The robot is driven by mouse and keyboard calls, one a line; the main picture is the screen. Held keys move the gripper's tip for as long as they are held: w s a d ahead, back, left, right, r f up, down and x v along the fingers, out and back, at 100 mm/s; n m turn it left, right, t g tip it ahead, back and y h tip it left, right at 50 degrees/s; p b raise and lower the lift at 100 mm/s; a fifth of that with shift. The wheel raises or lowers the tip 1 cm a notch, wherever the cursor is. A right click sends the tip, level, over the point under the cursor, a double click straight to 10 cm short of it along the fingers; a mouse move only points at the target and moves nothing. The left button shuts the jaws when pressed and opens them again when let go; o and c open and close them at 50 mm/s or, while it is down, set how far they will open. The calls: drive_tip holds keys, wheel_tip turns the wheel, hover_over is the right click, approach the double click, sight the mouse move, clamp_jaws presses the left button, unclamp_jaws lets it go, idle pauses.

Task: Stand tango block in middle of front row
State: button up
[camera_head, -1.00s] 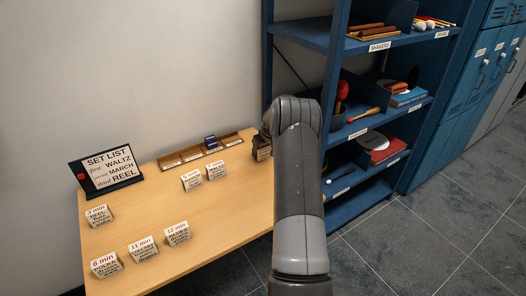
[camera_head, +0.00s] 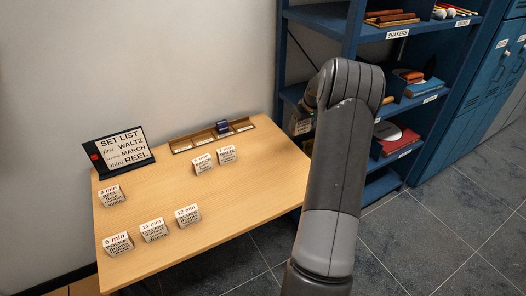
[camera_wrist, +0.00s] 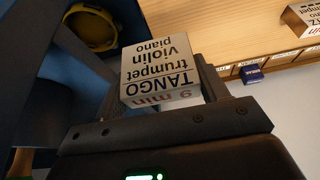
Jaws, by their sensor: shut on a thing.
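My gripper (camera_wrist: 162,88) is shut on the tango block (camera_wrist: 155,62), a pale block lettered "9 min TANGO trumpet violin piano", upside down in the wrist view. In the head view the block (camera_head: 299,124) is held beyond the table's back right corner, in front of the shelf; my arm hides most of the gripper. On the table, the 6 min block (camera_head: 117,244), 11 min block (camera_head: 153,230) and 12 min block (camera_head: 187,216) stand in a slanting row along the near side. The 3 min reel block (camera_head: 110,195) stands behind them at left.
Two more blocks, one (camera_head: 203,163) beside another (camera_head: 226,154), stand near a labelled wooden tray (camera_head: 180,150) holding a small blue thing (camera_head: 223,126). A set list sign (camera_head: 120,150) stands at back left. The table's middle (camera_head: 235,190) is clear. A blue shelf (camera_head: 296,60) stands at right.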

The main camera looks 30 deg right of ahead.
drive_tip(key=s+a+r, duration=0.1)
drive_tip(key=s+a, duration=0.1)
drive_tip(key=a, duration=0.6)
drive_tip(key=s+a, duration=0.3)
drive_tip(key=a, duration=0.6)
drive_tip(key=s+a, duration=1.3)
drive_tip(key=w+a+f, duration=0.2)
drive_tip(key=a, duration=0.1)
drive_tip(key=w+a+f, duration=0.2)
drive_tip(key=a+f, duration=0.1)
drive_tip(key=w+a+f, duration=0.2)
drive_tip(key=a, duration=0.1)
drive_tip(key=shift+w+a+f, duration=0.15)
drive_tip(key=shift+a+f, duration=0.05)
drive_tip(key=shift+a, duration=0.1)
drive_tip(key=shift+w+a+f, duration=0.15)
drive_tip(key=shift+a+f, duration=0.05)
drive_tip(key=shift+f, duration=1.9)
drive_tip(key=shift+f, duration=0.1)
drive_tip(key=o, duration=1)
